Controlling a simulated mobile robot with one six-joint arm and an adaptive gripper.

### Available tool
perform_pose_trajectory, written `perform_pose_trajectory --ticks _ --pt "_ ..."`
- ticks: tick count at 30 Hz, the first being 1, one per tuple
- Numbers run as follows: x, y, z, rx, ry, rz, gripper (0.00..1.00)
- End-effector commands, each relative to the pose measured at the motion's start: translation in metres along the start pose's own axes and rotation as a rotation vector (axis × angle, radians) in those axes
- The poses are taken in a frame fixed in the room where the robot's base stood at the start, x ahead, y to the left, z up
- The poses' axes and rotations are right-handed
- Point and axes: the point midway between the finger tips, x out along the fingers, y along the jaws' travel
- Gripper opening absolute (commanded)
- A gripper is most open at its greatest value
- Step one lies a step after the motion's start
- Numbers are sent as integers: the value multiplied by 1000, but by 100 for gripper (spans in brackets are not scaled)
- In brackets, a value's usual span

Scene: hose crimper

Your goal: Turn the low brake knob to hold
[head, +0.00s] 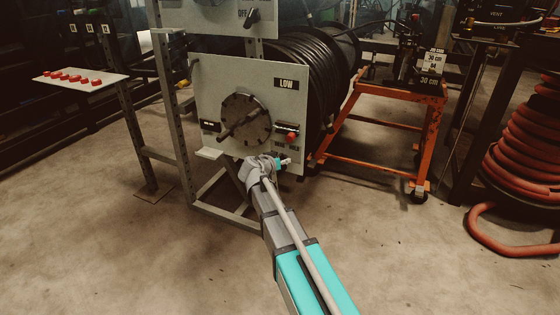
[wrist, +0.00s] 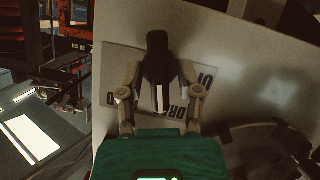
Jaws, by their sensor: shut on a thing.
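The grey panel (head: 222,85) marked LOW fills the middle of the head view. My gripper (head: 284,161) is at its lower right corner, just below small printed lettering. In the wrist view my gripper (wrist: 160,72) is shut on the black brake knob (wrist: 158,50), with one finger on each side. A white line on the knob runs down the picture toward black lettering (wrist: 182,98). The lettering is partly covered and turned, so I cannot tell which word the line points at. In the head view my gripper hides the knob.
A round dark disc (head: 245,118) with a handle sits on the panel, left of a red button (head: 292,136). Behind is a black hose reel (head: 318,70). An orange cart (head: 400,98) stands to the right. The front floor is clear.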

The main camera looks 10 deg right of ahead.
Motion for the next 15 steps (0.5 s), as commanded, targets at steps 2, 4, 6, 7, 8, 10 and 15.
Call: perform_pose_trajectory --ticks 2,4,6,7,8,10,15 --pt "0 0 0 61 0 -30 0" --pt "0 0 0 121 -1 -53 0" --pt "0 1 0 181 -1 -78 0" --pt "1 1 0 208 -1 -90 0" --pt "1 1 0 235 -1 -101 0" --pt "1 1 0 296 -1 -127 0" --pt "1 2 1 444 -1 -187 0"
